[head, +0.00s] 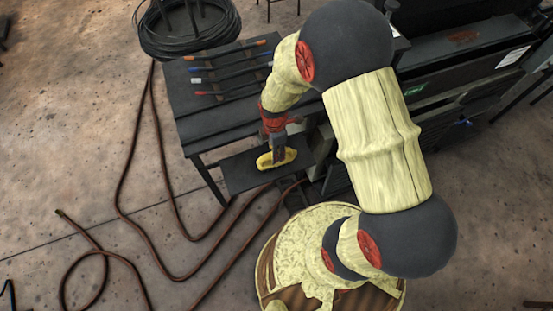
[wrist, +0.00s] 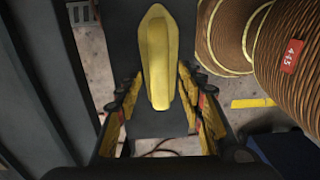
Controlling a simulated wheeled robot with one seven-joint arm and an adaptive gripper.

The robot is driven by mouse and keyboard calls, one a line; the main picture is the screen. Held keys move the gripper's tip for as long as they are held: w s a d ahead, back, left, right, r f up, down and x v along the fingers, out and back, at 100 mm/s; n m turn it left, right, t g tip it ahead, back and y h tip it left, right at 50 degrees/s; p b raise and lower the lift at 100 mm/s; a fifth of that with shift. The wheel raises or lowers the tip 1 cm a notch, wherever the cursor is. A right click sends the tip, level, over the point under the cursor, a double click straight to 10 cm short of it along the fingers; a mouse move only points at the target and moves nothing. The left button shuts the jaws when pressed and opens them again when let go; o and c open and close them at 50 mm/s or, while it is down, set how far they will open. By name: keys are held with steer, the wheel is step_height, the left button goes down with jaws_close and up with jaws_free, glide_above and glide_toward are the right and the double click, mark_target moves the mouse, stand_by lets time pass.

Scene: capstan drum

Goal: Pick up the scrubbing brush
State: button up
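The scrubbing brush (head: 287,155) is a yellow, elongated piece with tapered ends. It lies on a dark lower shelf (head: 238,176) beside the table. My gripper (head: 278,159) is directly over it, pointing down, and hides its middle in the head view. In the wrist view the brush (wrist: 157,60) stretches up the picture from between the fingers. My gripper (wrist: 159,88) is open there, with one finger on each side of the brush and gaps showing on both sides. I cannot tell the exact height of the fingertips above the shelf.
The dark table (head: 205,120) rises above the shelf and holds several thin rods with coloured ends. A cable coil (head: 188,28) is behind it. Dark cabinets (head: 460,80) stand to the right. A reddish-brown hose (head: 130,160) runs over the floor at left.

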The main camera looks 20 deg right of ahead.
step_height(320, 180, down, 3)
steer(key=shift+f+b, duration=0.1)
steer(key=shift+b, duration=0.4)
steer(key=c, duration=0.3)
jaws_close()
